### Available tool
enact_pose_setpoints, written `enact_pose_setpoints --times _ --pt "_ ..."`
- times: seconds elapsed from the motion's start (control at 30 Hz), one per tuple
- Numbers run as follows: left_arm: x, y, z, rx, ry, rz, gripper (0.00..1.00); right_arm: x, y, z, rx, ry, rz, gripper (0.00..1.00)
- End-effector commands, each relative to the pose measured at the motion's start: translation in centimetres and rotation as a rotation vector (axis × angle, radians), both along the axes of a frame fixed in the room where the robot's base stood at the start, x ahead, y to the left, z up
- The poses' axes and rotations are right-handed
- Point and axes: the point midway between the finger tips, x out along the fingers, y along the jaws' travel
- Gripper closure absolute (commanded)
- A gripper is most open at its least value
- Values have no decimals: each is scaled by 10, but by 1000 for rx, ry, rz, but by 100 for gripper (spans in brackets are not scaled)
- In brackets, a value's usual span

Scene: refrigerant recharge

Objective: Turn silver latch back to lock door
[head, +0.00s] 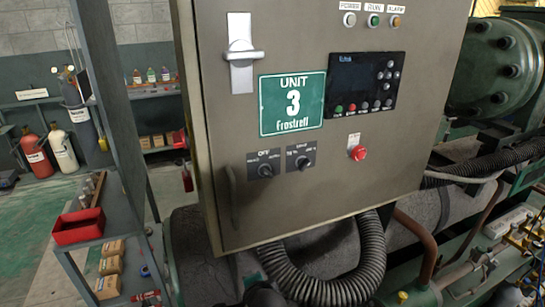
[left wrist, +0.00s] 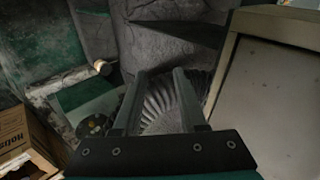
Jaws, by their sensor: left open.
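The silver latch (head: 241,70) is on the upper left of the grey cabinet door (head: 215,120). Its plate stands upright, and its short lever lies roughly sideways across the plate, reaching to the right. The door looks flush with the cabinet. My left gripper (left wrist: 160,74) shows in the left wrist view with its two fingers apart and nothing between them. Beyond the fingers is a ribbed hose (left wrist: 165,105), and a pale panel (left wrist: 270,100) stands to their right. The latch is not in that view. I cannot make out either gripper in the head view.
The door carries a green Unit 3 sign (head: 292,103), a display panel (head: 365,82), two rotary switches (head: 265,170) and a red button (head: 358,153). A curved door handle (head: 232,195) sits lower left. A shelf rack (head: 108,90) stands close left. A corrugated hose (head: 330,285) hangs below.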

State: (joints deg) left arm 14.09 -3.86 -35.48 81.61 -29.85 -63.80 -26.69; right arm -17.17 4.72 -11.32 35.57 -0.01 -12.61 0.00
Motion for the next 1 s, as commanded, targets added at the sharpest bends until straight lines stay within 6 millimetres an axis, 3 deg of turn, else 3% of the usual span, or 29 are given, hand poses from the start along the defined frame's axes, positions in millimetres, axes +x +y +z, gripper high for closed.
enact_pose_setpoints --times 0.03,0.23,0.4,0.5,0.6,0.7,0.83,1.0 --pt "13 -10 51 31 -63 -18 59 -1 0 12 1 1 0 100" --pt "30 -32 218 177 -283 -41 59 -2 1 37 1 2 1 100" --pt "12 -43 355 277 -470 -15 59 -2 2 58 2 4 2 100" --pt "-8 -45 418 317 -562 9 59 -2 3 68 4 3 2 100" --pt "-28 -45 463 343 -630 34 59 -2 4 75 5 3 2 100" --pt "-44 -44 490 355 -673 53 59 -2 4 79 5 3 2 100" --pt "-52 -43 504 364 -695 65 59 -2 4 81 5 3 2 100" --pt "-42 -39 503 369 -696 67 59 -2 4 78 5 3 2 100"
